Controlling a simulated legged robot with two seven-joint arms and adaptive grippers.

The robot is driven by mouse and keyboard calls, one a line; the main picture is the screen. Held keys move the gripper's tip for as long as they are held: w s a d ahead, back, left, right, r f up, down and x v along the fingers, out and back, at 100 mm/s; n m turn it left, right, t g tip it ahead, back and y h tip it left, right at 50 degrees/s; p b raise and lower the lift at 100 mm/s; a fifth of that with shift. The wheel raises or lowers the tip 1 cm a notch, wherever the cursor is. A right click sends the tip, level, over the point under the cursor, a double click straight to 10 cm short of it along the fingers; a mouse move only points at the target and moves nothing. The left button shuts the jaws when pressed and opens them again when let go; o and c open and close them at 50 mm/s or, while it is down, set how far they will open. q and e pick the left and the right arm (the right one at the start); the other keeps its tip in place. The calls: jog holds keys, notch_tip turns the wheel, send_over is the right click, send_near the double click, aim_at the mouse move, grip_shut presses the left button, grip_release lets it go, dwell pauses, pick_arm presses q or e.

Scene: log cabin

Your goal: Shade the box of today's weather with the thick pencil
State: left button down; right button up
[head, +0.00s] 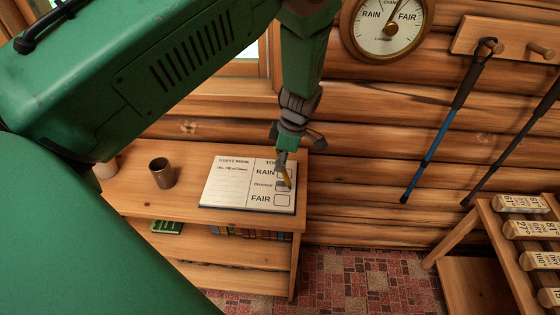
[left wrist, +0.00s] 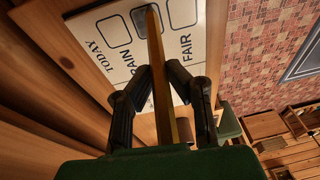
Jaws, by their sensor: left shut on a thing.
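The open guest book (head: 230,185) lies on the wooden shelf top. Its right page has boxes labelled RAIN, CHANGE and FAIR. My left gripper (head: 281,160) is above this page, shut on the thick yellow pencil (head: 287,179), which points down at the CHANGE box (head: 281,186). In the left wrist view the pencil (left wrist: 158,90) runs between the fingers and its tip overlaps the middle box (left wrist: 142,22), which looks grey. The RAIN box (left wrist: 113,31) and FAIR box (left wrist: 183,12) look white. Tip contact cannot be told. The barometer (head: 388,30) needle points up, slightly right; its top is cut off.
A dark cup (head: 162,173) stands left of the book, with a paler cup (head: 105,167) partly hidden by my arm. The shelf unit (head: 250,222) holds books below. Hiking poles (head: 438,135) hang at right above a rack (head: 490,225) of lettered blocks.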

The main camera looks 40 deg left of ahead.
pick_arm(q)
jog(key=shift+a, duration=0.15)
jog(key=shift+s+a, duration=0.5)
jog(key=shift+a, duration=0.15)
jog(key=shift+w+d, duration=0.15)
jog(key=shift+d, duration=0.05)
dwell(0.3)
jog(key=shift+w+d, duration=0.35)
jog(key=shift+d, duration=0.25)
jog(key=shift+a, duration=0.1)
jog(key=shift+s+a+p, duration=0.35)
jog(key=shift+s+a, duration=0.1)
jog(key=shift+a, duration=0.25)
jog(key=shift+s+a, duration=0.1)
jog(key=shift+a, duration=0.05)
dwell(0.3)
jog(key=shift+s+a, duration=0.4)
jog(key=shift+a, duration=0.2)
